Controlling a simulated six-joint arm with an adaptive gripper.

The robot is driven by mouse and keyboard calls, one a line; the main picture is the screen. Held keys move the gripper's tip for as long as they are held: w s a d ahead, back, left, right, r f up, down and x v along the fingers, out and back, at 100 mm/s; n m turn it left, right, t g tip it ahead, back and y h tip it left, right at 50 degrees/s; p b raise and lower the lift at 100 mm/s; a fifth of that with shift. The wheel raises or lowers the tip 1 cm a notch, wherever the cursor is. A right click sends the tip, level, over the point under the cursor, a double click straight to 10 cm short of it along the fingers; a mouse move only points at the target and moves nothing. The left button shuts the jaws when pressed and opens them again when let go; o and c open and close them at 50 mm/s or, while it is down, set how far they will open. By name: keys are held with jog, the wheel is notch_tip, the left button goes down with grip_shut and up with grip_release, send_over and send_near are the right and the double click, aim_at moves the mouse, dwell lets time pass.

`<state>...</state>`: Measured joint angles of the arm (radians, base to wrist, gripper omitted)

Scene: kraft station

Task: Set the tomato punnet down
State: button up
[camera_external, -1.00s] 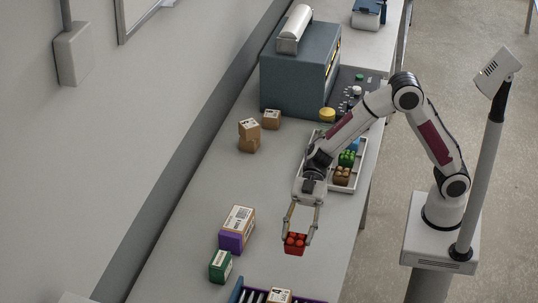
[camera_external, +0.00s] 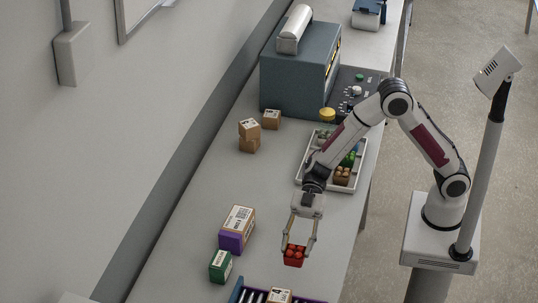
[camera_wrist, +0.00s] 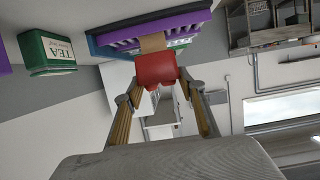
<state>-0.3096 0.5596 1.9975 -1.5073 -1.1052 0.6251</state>
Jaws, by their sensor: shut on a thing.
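The tomato punnet (camera_external: 293,257) is a small red tub with round red tomatoes on top. My gripper (camera_external: 298,248) is shut on it, one finger on each side, in the external view. The punnet also shows in the wrist view (camera_wrist: 155,69) as a red block between the fingertips (camera_wrist: 158,88). It is over the front part of the grey table (camera_external: 200,205). I cannot tell for sure whether its base touches the table.
A green TEA box (camera_external: 220,266) and a purple box with a carton (camera_external: 237,229) stand to the left. A purple-and-blue rack (camera_external: 262,296) is at the lower edge. A white tray (camera_external: 310,187) of punnets lies behind. Table between is clear.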

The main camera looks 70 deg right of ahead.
aim_at(297, 262)
jog(key=shift+f, duration=2.6)
jog(key=shift+f, duration=0.1)
jog(key=shift+f, duration=1.8)
jog(key=shift+f, duration=0.1)
jog(key=o, duration=1.1)
jog(key=shift+o, duration=0.2)
jog(key=shift+d+r, duration=0.3)
jog(key=shift+d, duration=0.15)
jog(key=shift+v, duration=5.6)
